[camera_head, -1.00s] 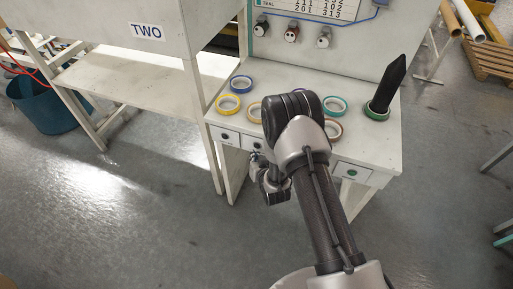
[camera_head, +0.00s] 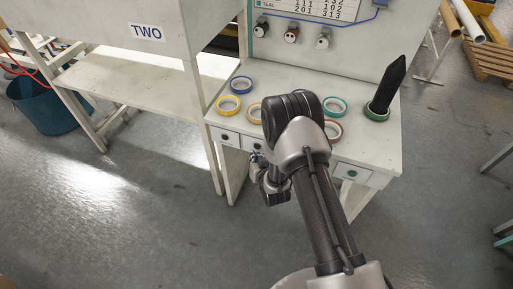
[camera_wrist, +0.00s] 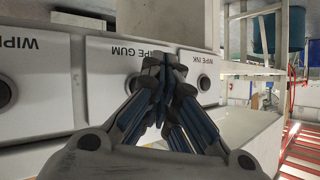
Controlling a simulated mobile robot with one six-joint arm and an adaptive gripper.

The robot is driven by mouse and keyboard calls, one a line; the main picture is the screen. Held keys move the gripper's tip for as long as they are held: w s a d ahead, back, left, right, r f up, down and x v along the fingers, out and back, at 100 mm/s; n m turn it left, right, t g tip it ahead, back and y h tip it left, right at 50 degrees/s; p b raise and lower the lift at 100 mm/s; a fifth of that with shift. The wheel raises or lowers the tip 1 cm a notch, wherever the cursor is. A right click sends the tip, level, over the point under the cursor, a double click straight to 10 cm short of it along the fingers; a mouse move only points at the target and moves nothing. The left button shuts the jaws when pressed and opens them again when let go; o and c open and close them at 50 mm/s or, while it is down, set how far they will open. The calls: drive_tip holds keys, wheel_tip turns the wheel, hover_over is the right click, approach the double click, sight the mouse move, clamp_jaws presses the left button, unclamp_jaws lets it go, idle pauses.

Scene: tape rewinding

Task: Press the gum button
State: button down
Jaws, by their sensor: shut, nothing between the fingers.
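In the wrist view, the gum button (camera_wrist: 131,84) is a dark round button on a white panel marked "WIPE GUM" (camera_wrist: 137,53), seen upside down. My gripper's fingers partly cover the button and the label. My gripper (camera_wrist: 161,62) is shut and empty, its tips in front of that panel, just right of the button in this view. I cannot tell whether they touch it. In the head view, my gripper (camera_head: 256,160) is at the table's front panels, mostly hidden by my arm.
The "WIPE INK" button (camera_wrist: 204,82) is close on the right in the wrist view; another dark button (camera_wrist: 5,93) is at its left edge. Tape rolls (camera_head: 228,104) and a black cone (camera_head: 387,88) stand on the white table (camera_head: 375,150). The floor in front is clear.

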drive_tip(key=shift+w, duration=0.1)
drive_tip(key=shift+w+d+b, duration=0.15)
drive_tip(key=shift+w+b, duration=0.15)
drive_tip(key=shift+w+d, duration=0.15)
drive_tip(key=shift+w, duration=0.25)
idle(1.0)
drive_tip(key=shift+s, duration=0.15)
drive_tip(key=shift+s+a, duration=0.3)
drive_tip(key=shift+s, duration=0.35)
drive_tip(key=s, duration=0.1)
drive_tip(key=s+a, duration=0.1)
drive_tip(key=s, duration=0.2)
drive_tip(key=shift+s+a, duration=0.35)
idle(0.6)
